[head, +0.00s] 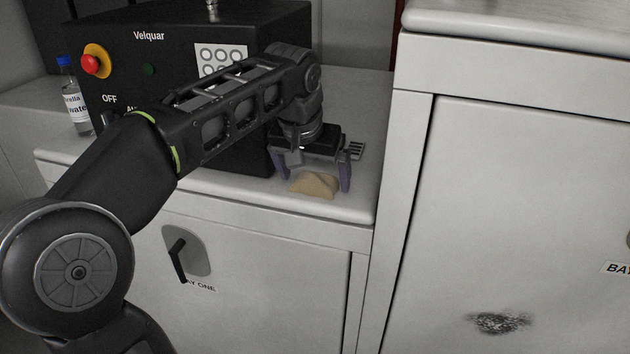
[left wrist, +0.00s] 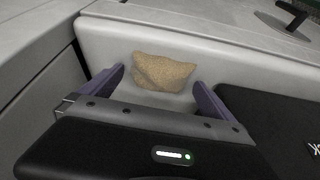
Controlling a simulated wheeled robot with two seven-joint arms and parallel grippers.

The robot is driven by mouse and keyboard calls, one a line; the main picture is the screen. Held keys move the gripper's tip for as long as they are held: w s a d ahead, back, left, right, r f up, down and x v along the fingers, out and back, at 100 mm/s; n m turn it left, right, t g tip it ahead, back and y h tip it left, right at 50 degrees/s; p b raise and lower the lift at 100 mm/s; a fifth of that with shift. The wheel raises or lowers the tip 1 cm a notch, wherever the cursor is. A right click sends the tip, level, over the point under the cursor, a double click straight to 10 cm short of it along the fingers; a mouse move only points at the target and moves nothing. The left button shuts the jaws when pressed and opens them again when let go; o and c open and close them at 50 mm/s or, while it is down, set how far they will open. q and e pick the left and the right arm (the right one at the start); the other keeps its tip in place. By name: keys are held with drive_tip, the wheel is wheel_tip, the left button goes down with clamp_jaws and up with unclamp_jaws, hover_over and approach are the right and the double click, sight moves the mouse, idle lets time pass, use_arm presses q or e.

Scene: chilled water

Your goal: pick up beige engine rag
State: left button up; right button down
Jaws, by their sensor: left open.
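The beige engine rag (head: 314,184) lies crumpled on the light grey counter near its front edge. It also shows in the left wrist view (left wrist: 163,71), just beyond the fingertips and between their lines. My left gripper (head: 315,180) points down at the rag, with one purple finger on each side of it. In the left wrist view the gripper (left wrist: 160,82) is open, with nothing between the fingers touching them. The rag appears apart from both fingers. My right gripper is not in view.
A black Velquar machine (head: 160,62) with a red knob stands on the counter (head: 215,183) close behind my left arm. A water bottle (head: 74,100) stands at its left. A taller white cabinet (head: 520,190) bounds the right side. A black handle (head: 177,260) is on the front below.

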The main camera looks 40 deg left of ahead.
use_arm(q)
drive_tip(key=shift+c, duration=0.4)
drive_tip(key=c, duration=1.2)
drive_tip(key=shift+r, duration=0.15)
